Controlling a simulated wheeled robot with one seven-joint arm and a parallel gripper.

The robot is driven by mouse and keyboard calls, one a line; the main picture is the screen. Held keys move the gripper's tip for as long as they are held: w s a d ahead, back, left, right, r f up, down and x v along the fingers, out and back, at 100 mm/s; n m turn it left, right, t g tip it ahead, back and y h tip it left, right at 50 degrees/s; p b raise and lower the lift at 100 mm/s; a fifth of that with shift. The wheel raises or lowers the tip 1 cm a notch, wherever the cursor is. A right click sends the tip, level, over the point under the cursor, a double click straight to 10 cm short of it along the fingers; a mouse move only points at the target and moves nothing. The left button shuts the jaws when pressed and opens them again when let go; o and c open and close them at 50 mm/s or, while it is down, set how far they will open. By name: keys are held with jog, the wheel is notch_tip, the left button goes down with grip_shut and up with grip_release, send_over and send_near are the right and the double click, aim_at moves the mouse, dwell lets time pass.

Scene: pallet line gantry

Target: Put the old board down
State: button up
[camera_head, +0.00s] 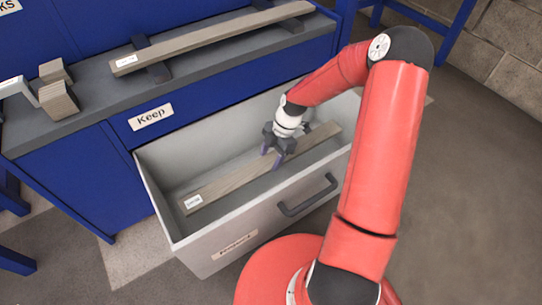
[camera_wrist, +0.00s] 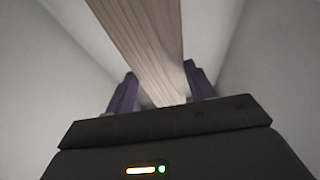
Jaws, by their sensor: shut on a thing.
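A long brown-grey board (camera_head: 232,184) with a white label at its near left end lies inside an open white drawer (camera_head: 160,205). My gripper (camera_head: 277,158) is above the board's middle, inside the drawer, with its purple fingers shut on the board. In the wrist view the board (camera_wrist: 145,45) runs between the two fingers (camera_wrist: 160,95). The drawer walls rise on both sides of it. I cannot tell whether the board rests fully on the drawer floor. The drawer's front label is hard to read.
A blue cabinet (camera_head: 75,190) with a "Keep" label stands behind the drawer. On its grey top (camera_head: 90,120) another board (camera_head: 215,38) lies across dark supports, with small wooden blocks (camera_head: 57,98) at left. The drawer handle (camera_head: 308,196) juts out in front.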

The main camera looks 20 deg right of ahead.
jog(key=shift+f, duration=0.6)
jog(key=o, duration=1.2)
jog(key=shift+o, duration=0.2)
jog(key=shift+r, duration=0.1)
